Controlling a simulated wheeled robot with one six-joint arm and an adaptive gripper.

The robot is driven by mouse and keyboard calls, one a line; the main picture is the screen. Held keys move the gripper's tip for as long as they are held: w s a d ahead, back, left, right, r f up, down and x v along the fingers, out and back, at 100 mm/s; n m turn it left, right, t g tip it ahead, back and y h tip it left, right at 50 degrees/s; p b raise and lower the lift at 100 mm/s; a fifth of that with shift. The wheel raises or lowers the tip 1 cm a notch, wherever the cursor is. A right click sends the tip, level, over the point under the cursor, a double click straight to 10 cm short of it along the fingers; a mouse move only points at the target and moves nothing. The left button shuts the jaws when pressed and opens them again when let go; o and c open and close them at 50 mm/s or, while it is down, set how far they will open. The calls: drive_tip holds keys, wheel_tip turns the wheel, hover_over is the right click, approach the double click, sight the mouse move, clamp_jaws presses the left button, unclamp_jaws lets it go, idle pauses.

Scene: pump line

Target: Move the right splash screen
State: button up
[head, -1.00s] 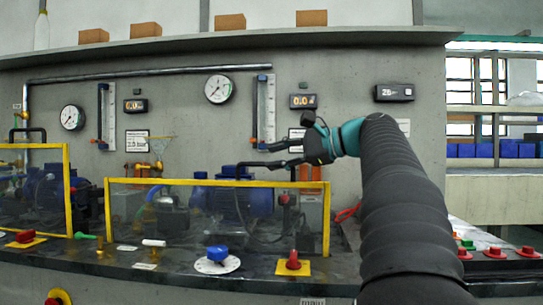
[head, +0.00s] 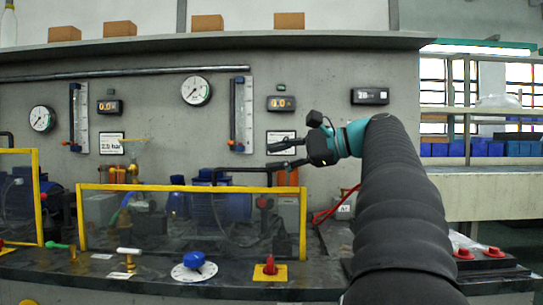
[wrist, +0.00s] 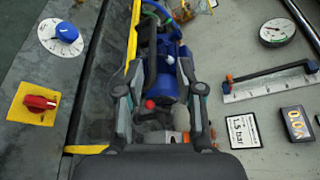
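The right splash screen (head: 180,187) is a clear panel in a yellow frame, standing upright along the bench before the pump. Its yellow top bar (wrist: 132,45) runs down the left part of the wrist view, close to and partly behind my left finger. My gripper (head: 270,158) is open and empty. In the head view it appears above the right end of the screen, with its fingers pointing left. In the wrist view my gripper (wrist: 160,90) has its fingers spread, with the blue pump motor (wrist: 166,80) seen between them. I cannot tell whether a finger touches the bar.
A blue knob (head: 194,260) and a red valve handle (head: 270,266) sit in front of the screen. Another yellow-framed screen (head: 37,200) stands at the left. Gauges and displays (head: 281,104) are on the wall behind. Red buttons (head: 494,252) are at the right.

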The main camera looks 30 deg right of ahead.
drive_tip(key=p+v, duration=0.2)
drive_tip(key=v, duration=0.4)
drive_tip(key=shift+s+d+p, duration=0.25)
drive_tip(key=shift+s+p, duration=0.05)
drive_tip(key=shift+p, duration=0.1)
drive_tip(key=shift+r, duration=0.1)
idle(0.3)
drive_tip(key=shift+r, duration=0.1)
drive_tip(key=shift+p, duration=0.3)
